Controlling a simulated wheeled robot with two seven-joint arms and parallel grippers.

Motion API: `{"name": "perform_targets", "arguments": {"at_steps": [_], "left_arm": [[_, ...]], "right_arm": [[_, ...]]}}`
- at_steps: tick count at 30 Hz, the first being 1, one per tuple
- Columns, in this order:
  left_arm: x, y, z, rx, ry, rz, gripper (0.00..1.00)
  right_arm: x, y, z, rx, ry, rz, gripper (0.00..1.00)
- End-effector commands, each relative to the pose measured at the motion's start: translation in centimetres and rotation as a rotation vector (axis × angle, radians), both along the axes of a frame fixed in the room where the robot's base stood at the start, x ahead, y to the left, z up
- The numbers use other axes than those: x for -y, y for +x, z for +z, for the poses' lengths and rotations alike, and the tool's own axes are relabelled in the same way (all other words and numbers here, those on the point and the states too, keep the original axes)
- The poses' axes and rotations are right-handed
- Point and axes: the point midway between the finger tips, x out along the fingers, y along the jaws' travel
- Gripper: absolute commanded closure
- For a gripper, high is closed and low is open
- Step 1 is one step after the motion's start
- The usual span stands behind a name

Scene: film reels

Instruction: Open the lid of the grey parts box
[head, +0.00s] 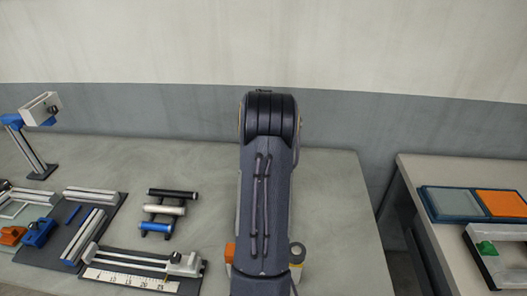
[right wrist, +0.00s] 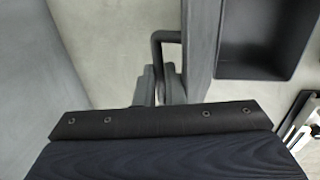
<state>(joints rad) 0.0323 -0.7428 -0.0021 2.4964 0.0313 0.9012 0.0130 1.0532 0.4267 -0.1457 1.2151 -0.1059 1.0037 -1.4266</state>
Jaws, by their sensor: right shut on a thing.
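The grey parts box (right wrist: 262,72) shows only in the right wrist view, at the upper right, with its dark hollow inside in sight. A long dark grey panel that looks like its lid (right wrist: 201,45) stands edge-on along the box's left side. A thin dark bent handle (right wrist: 156,52) joins the panel's left side. My right gripper (right wrist: 159,88) is shut on this handle. In the head view my own arm covers the middle of the table and hides the box and the gripper. My left gripper is in neither view.
On the table (head: 335,200) a splicer-like rail fixture (head: 140,270), a rack of rollers (head: 166,211) and a lamp-like stand (head: 35,150) are at the left. An orange block (head: 229,253) and a round pale item (head: 298,254) flank my arm. A side table (head: 415,185) holds trays (head: 445,204).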

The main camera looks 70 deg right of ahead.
Motion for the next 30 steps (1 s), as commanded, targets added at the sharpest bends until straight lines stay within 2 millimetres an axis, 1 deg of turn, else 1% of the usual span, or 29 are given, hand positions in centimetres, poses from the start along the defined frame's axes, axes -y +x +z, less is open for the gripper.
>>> {"name": "perform_targets", "arguments": {"at_steps": [1, 3, 4, 9, 19, 22, 26, 30], "left_arm": [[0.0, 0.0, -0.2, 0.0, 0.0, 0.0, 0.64], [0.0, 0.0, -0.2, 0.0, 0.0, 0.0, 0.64], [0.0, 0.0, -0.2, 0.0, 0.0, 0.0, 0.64], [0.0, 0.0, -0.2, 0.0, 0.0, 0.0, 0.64], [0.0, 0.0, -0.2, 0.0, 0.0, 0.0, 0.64], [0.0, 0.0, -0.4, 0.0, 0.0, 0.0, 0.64], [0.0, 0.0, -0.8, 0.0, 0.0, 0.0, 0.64], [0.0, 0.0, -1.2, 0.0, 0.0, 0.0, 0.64]], "right_arm": [[0.5, 0.1, -0.5, 0.003, -0.019, 0.0, 1.0], [0.6, 0.1, -0.5, 0.003, -0.02, -0.001, 1.0], [0.6, 0.1, -0.4, 0.003, -0.02, -0.001, 0.9], [0.5, 0.0, -0.5, 0.002, -0.018, -0.001, 0.68], [0.3, 0.0, -0.7, 0.0, -0.012, -0.001, 0.68], [0.3, 0.0, -0.4, 0.001, -0.014, -0.001, 0.68], [0.0, -0.1, 1.2, 0.003, -0.019, 0.0, 0.68], [-0.6, -0.2, 4.2, 0.008, -0.028, 0.0, 0.68]]}}
